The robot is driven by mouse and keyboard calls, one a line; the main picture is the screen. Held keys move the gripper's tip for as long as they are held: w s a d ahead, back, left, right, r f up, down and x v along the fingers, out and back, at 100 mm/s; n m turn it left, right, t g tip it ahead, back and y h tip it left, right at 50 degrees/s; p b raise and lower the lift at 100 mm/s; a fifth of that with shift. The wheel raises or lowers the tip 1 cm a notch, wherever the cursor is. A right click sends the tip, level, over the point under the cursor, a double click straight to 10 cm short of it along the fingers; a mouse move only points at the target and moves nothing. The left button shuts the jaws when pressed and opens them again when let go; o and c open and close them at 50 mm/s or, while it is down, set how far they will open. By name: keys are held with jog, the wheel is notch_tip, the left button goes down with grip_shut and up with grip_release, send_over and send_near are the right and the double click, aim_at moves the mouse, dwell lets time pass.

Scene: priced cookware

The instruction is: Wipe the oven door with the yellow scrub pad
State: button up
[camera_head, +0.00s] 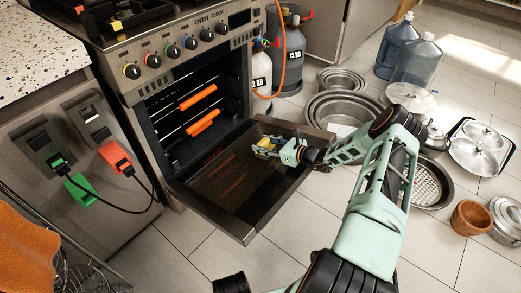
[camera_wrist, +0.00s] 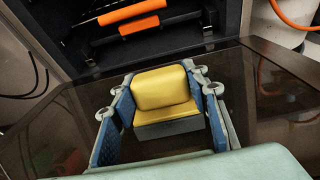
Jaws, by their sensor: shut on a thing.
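The oven door (camera_head: 228,196) hangs open, its dark glass inner face turned up. My gripper (camera_head: 265,148) is over the door's far right part, reaching in from the right. It is shut on the yellow scrub pad (camera_wrist: 163,88), which has a yellow top and a grey lower layer. In the wrist view my gripper (camera_wrist: 166,102) has its blue-padded fingers on either side of the pad, with the dark door glass (camera_wrist: 259,80) around and below. I cannot tell whether the pad's underside touches the glass.
The oven cavity holds racks with orange-handled bars (camera_head: 198,97). Gas cylinders (camera_head: 287,55) with an orange hose stand right of the oven. Pans, lids and a wooden pot (camera_head: 470,217) crowd the floor at right. Floor in front of the door is clear.

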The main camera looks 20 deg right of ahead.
jog(key=shift+w+d, duration=0.25)
jog(key=shift+d, duration=0.2)
jog(key=shift+s+a+p, duration=0.5)
jog(key=shift+a+p, duration=0.15)
jog(key=shift+s+a+f+p, duration=0.1)
jog(key=shift+s+a+p, duration=0.45)
jog(key=shift+a, duration=0.25)
jog(key=shift+s+a+p, duration=0.7)
jog(key=shift+a+p, duration=0.15)
jog(key=shift+a, duration=0.1)
jog(key=shift+s+a+p, duration=0.65)
jog(key=shift+a+p, duration=0.15)
jog(key=shift+a, duration=0.15)
jog(key=shift+s+a+p, duration=0.5)
jog(key=shift+a, duration=0.05)
jog(key=shift+s+a+f, duration=0.15)
jog(key=shift+s+a, duration=0.1)
jog(key=shift+a, duration=0.1)
notch_tip(320, 180, up, 6)
jog(key=w+a+p, duration=0.1)
jog(key=p, duration=0.3)
jog(key=shift+w+p, duration=0.3)
jog(key=shift+p, duration=0.1)
